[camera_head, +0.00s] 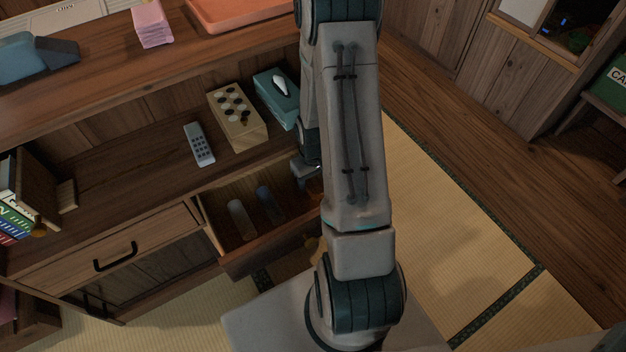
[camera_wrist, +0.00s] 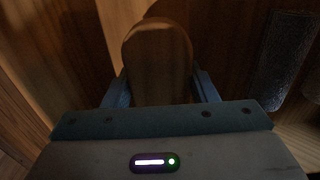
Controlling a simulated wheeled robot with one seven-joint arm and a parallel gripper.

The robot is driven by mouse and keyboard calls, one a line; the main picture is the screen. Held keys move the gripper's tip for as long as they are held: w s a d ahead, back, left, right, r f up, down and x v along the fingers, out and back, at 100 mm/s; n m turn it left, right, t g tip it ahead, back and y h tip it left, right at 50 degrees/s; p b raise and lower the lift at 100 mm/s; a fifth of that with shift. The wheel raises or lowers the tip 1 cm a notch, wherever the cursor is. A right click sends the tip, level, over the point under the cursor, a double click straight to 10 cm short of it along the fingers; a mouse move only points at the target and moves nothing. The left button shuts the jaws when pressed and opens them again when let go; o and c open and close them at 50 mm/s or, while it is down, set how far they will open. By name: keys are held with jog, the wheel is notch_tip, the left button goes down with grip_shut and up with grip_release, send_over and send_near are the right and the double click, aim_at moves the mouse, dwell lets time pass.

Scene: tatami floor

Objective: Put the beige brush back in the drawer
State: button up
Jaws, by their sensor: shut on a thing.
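My gripper (camera_wrist: 160,77) is shut on a rounded brown-beige thing, which I take as the beige brush (camera_wrist: 157,50); its colour is dulled by shadow. In the head view part of my gripper (camera_head: 304,169) shows at the right side of the open drawer (camera_head: 268,250), and my arm hides the brush there. In the wrist view the brush is over the drawer's wooden inside. I cannot tell whether it touches the drawer bottom.
In the drawer lie a greyish rounded item (camera_head: 241,220) and a dark blue one (camera_head: 270,204), left of my gripper. On the shelf above are a remote (camera_head: 199,144), a board with black and white pieces (camera_head: 237,117) and a teal tissue box (camera_head: 278,98).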

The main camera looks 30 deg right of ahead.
jog(key=o, duration=0.5)
jog(key=shift+f, duration=0.15)
jog(key=o, duration=0.4)
jog(key=shift+o, duration=0.2)
notch_tip(320, 180, up, 12)
jog(key=r+p, duration=0.1)
jog(key=p, duration=0.3)
notch_tip(320, 180, up, 10)
send_over(313, 179)
jog(key=s+a, duration=0.3)
jog(key=a, duration=0.3)
jog(key=s+a+r+t, duration=0.1)
jog(key=s+a+r, duration=0.4)
jog(key=s+r, duration=0.3)
jog(key=shift+s+a+r, duration=0.3)
jog(key=shift+s+a, duration=0.05)
jog(key=shift+s, duration=0.05)
